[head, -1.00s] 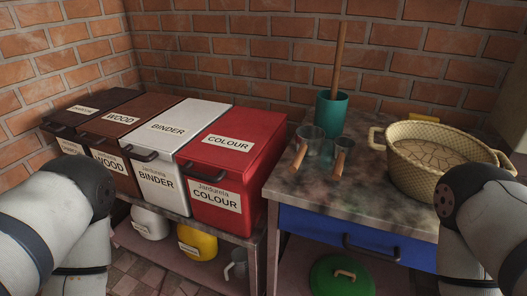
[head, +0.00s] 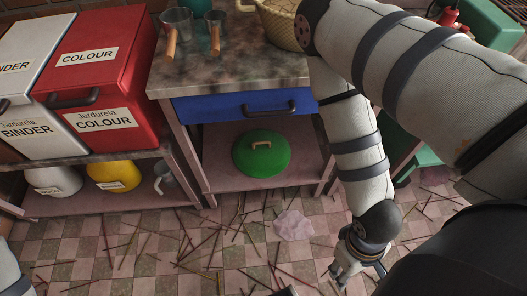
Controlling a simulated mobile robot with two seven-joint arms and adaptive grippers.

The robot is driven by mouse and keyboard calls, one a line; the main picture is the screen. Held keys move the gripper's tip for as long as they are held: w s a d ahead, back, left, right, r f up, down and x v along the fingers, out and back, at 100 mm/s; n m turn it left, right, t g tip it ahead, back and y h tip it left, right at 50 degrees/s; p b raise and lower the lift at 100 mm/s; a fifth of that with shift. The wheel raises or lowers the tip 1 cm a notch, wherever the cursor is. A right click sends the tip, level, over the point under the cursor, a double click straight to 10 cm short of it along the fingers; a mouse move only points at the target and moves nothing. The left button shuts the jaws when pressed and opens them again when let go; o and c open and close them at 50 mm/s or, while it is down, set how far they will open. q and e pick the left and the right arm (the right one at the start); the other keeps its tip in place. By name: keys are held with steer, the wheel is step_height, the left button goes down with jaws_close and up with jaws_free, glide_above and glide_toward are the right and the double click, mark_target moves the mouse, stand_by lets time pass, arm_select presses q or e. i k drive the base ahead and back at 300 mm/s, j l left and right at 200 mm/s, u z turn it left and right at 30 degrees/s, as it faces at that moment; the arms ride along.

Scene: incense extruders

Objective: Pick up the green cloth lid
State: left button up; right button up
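The green lid (head: 261,156) is round and domed, with a light tan handle (head: 261,143) on top. It lies on the low shelf under the blue-drawer table, in the middle of the head view. My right arm comes down from the upper right. My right gripper (head: 358,272) hangs over the tiled floor, below and to the right of the lid and apart from it. Its fingers look spread, with nothing seen between them. My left gripper is out of view; only a bit of my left arm shows at the lower left edge.
The table's stone top (head: 235,68) and blue drawer (head: 236,105) are above the lid; table legs flank it. Red (head: 100,75) and white bins stand left, above a yellow pot (head: 113,175) and a metal mug (head: 165,178). Sticks and a crumpled pale pink thing (head: 293,226) lie on the floor.

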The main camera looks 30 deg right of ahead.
mark_target(259, 153)
steer(key=j+z, duration=0.15)
steer(key=z, duration=0.3)
steer(key=i+j+z, duration=0.1)
steer(key=z, duration=0.4)
steer(key=j+z, duration=0.2)
steer(key=z, duration=0.25)
steer(key=j+z, duration=0.15)
steer(key=z, duration=0.3)
steer(key=j+z, duration=0.15)
steer(key=z, duration=0.3)
